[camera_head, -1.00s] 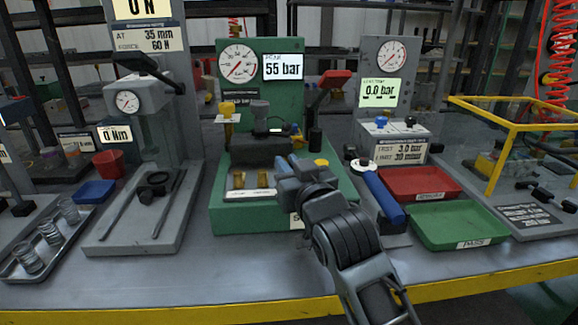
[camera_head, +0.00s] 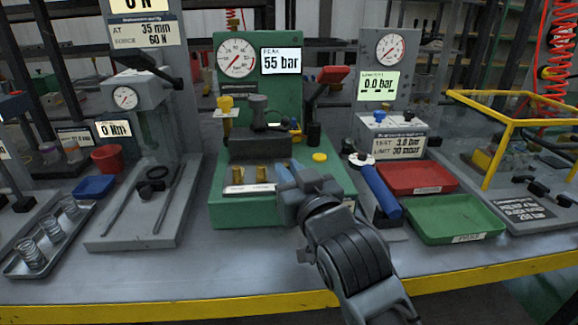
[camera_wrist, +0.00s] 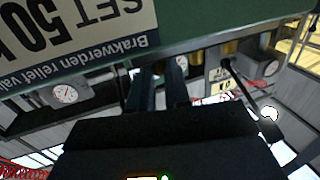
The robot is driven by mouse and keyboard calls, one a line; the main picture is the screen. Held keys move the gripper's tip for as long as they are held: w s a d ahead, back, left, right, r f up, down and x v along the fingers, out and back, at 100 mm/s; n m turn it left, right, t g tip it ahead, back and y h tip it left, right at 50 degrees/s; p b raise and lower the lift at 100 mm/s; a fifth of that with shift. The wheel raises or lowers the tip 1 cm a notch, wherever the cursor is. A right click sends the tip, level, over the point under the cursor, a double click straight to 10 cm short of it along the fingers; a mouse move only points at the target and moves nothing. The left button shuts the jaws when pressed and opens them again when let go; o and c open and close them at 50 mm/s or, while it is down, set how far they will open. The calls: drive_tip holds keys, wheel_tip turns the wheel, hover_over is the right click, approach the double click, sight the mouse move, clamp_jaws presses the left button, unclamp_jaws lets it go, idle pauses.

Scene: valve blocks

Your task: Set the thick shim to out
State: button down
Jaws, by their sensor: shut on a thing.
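The green test stand (camera_head: 240,213) has a pale label strip on its front ledge. Two brass pieces (camera_head: 237,175) and (camera_head: 262,173) stand upright side by side above this strip; I cannot read which is which. My gripper (camera_head: 287,178) is just to their right, low over the ledge, and hides the strip's right end. The gripper is shut on what I take to be the thick shim, largely hidden between the fingers.
A yellow cap (camera_head: 319,157) sits on the ledge right of my gripper. The gauge screen (camera_head: 281,60) reads 55 bar. The front table strip is clear.

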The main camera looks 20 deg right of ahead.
drive_tip(key=shift+a, duration=0.1)
drive_tip(key=c, duration=1.1)
unclamp_jaws()
drive_tip(key=shift+s, duration=0.1)
drive_tip(key=shift+s+a, duration=0.15)
drive_tip(key=shift+s, duration=3.75)
drive_tip(key=shift+s, duration=0.1)
drive_tip(key=shift+g+y, duration=0.3)
drive_tip(key=shift+g, duration=0.1)
drive_tip(key=s+f+p, duration=0.1)
drive_tip(key=s, duration=0.1)
drive_tip(key=s+f+p, duration=0.1)
drive_tip(key=s, duration=0.2)
drive_tip(key=s+f+p, duration=0.1)
drive_tip(key=s+f, duration=0.1)
drive_tip(key=shift+s+a, duration=0.15)
drive_tip(key=shift+s, duration=0.2)
drive_tip(key=s+r+p, duration=0.1)
drive_tip(key=s+p, duration=0.1)
drive_tip(key=s, duration=0.7)
drive_tip(key=s+d+r+g+p, duration=0.1)
drive_tip(key=s+p, duration=0.1)
drive_tip(key=s, duration=0.8)
drive_tip(key=s+d+g+p, duration=0.1)
drive_tip(key=s+p, duration=0.2)
drive_tip(key=s, duration=0.6)
drive_tip(key=shift+s+d+r+n, duration=0.1)
drive_tip(key=shift+s+r+n, duration=0.2)
drive_tip(key=shift+s+r, duration=0.1)
